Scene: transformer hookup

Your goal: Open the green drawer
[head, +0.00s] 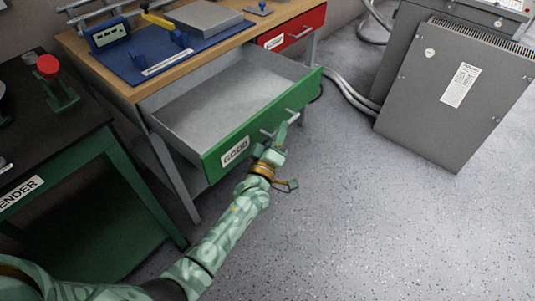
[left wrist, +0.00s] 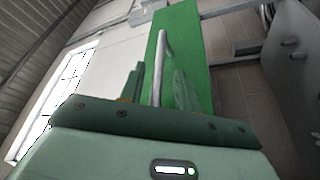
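The green drawer (head: 262,125), labelled "GOOD", is pulled well out of the wooden-topped bench and its grey inside is empty. Its pale bar handle (head: 282,121) is on the front panel. My left gripper (head: 277,139) is at this handle, in front of the panel. In the left wrist view the handle (left wrist: 160,65) runs between the two fingers of my left gripper (left wrist: 158,88), with a gap seen on each side, against the green drawer front (left wrist: 188,40). The fingers look open around the bar. My right gripper is in neither view.
A red drawer (head: 292,27) at the bench's right is shut. A blue board (head: 150,55) lies on the bench top. A dark green-framed table (head: 60,150) stands at the left. A grey cabinet (head: 440,100) with cables stands at the right. Floor (head: 380,220) in front is clear.

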